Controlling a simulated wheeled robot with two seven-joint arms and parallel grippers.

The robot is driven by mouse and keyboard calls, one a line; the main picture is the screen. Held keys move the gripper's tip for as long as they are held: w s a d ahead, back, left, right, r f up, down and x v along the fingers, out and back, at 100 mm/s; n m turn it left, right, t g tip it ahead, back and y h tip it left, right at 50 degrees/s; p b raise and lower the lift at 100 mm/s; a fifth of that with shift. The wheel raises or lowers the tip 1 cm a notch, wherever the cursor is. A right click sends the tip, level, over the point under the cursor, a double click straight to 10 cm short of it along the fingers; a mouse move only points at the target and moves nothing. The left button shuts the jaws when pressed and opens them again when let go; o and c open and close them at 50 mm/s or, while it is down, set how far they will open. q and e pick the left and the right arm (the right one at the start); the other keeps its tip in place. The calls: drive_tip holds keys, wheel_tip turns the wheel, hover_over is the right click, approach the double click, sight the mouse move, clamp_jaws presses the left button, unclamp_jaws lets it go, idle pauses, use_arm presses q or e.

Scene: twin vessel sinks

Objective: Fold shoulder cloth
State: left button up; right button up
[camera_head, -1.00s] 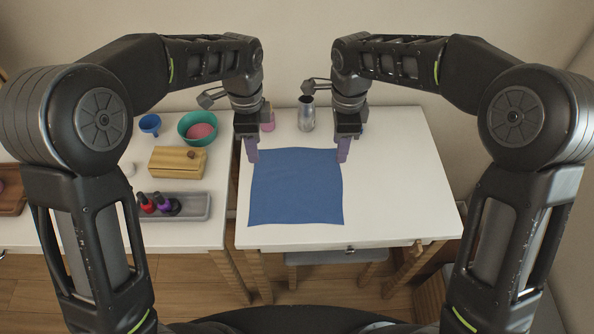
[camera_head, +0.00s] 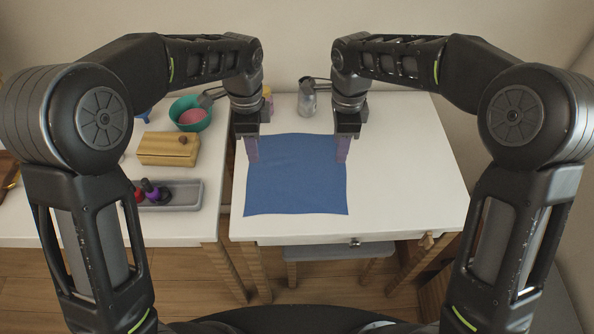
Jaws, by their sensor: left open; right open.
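The blue cloth (camera_head: 298,180) lies flat and spread out on the white table (camera_head: 410,190), roughly square. My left gripper (camera_head: 252,150) is open above the cloth's far left corner. My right gripper (camera_head: 342,150) is open above the cloth's far right corner. Both grippers point down, and their fingers overlap the cloth's far edge in the picture. I cannot tell whether the fingertips touch the cloth.
A metal canister (camera_head: 307,103) stands behind the cloth. On the left table are a teal bowl (camera_head: 191,113), a wooden box (camera_head: 168,149) and a grey tray (camera_head: 185,195) with small bottles. The white table's right side is clear.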

sight(258, 172)
use_arm(q)
drive_tip(key=shift+f, duration=3.95)
use_arm(e)
drive_tip(key=shift+f, duration=3.95)
use_arm(q)
drive_tip(key=shift+f, duration=0.25)
use_arm(e)
drive_tip(key=shift+f, duration=0.25)
use_arm(q)
drive_tip(key=shift+r, duration=0.1)
drive_tip(key=shift+c, duration=0.4)
use_arm(e)
drive_tip(key=shift+r, duration=0.1)
drive_tip(key=shift+c, duration=0.4)
use_arm(q)
drive_tip(key=shift+c, duration=0.8)
use_arm(e)
drive_tip(key=shift+c, duration=0.8)
use_arm(q)
clamp_jaws()
use_arm(e)
drive_tip(key=shift+s, duration=0.1)
clamp_jaws()
